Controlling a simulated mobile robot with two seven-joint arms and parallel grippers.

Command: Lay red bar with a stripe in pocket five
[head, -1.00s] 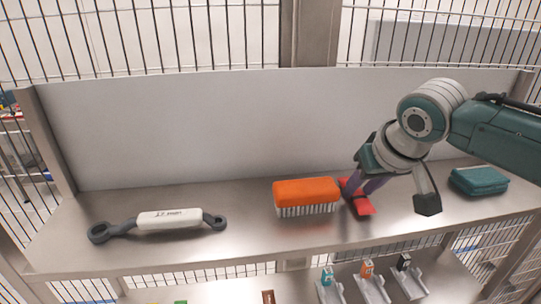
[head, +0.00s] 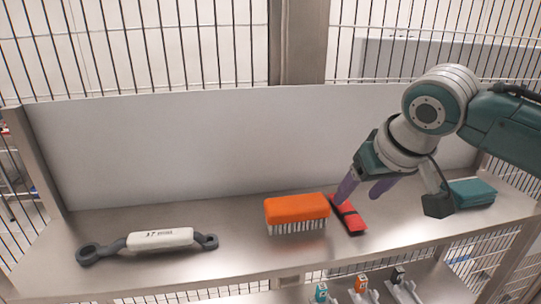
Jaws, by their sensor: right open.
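The red bar (head: 357,225) with a dark stripe across it lies on the metal shelf (head: 240,255), just right of the orange brush. My right gripper (head: 360,192) is open, its two purple fingers pointing down at the bar's far end. The left finger overlaps the far end of the bar in the picture; I cannot tell whether it touches. The right finger is to the right of the bar, and nothing shows between the fingers. My left gripper is not in view. No numbered pocket can be made out.
An orange brush (head: 297,207) with white bristles stands close left of the bar. A wrench-like tool with a white grip (head: 160,238) lies at the left. A teal cloth-like block (head: 472,192) is at the right. Small holders (head: 362,290) show below the shelf's front edge.

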